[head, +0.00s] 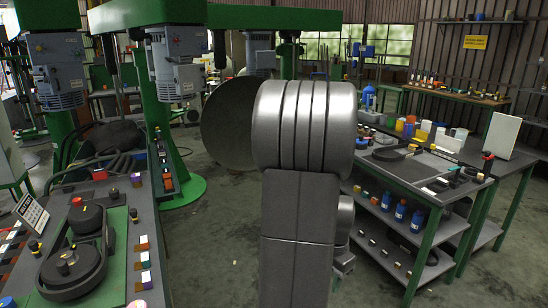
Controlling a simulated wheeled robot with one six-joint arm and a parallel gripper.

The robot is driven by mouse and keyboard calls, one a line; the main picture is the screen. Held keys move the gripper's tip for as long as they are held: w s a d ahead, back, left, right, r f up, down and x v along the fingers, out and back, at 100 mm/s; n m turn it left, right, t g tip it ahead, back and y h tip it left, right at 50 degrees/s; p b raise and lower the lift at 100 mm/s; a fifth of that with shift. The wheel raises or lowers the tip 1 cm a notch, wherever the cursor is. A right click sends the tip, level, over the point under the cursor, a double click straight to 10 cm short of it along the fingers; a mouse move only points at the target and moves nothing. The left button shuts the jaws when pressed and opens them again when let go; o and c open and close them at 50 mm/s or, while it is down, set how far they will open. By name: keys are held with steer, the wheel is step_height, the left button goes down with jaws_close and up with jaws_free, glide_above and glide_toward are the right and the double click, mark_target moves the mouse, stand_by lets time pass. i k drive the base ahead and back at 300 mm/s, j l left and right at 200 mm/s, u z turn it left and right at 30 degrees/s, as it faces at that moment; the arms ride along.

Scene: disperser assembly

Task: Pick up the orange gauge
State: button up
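I cannot single out the orange gauge with certainty. Several small blocks with orange, red or purple tops stand along the right side of the left bench (125,262); an orange-brown one (142,241) is among them. Yellow and orange containers (409,130) stand at the back of the right bench. My arm's grey metal links fill the middle of the head view and hide what is behind them. My gripper is not visible.
Green-framed machines with grey motors (178,75) stand behind the left bench. The right bench (395,172) has shelves with blue bottles (400,212). A white panel (502,134) stands at its right. Bare concrete floor (215,245) lies between the benches.

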mark_target(166, 173)
steer(key=i+l, duration=0.15)
steer(key=i, duration=0.3)
steer(key=i+l+z, duration=0.15)
steer(key=i, duration=0.3)
steer(key=i+l, duration=0.15)
steer(key=i, duration=0.3)
steer(key=i+j+u, duration=0.15)
steer(key=i+u, duration=1)
steer(key=u, duration=0.15)
steer(key=i+l+u, duration=0.4)
steer(key=i+u, duration=0.75)
steer(key=i+l+u, duration=0.1)
steer(key=i+u, duration=0.25)
steer(key=k, duration=0.1)
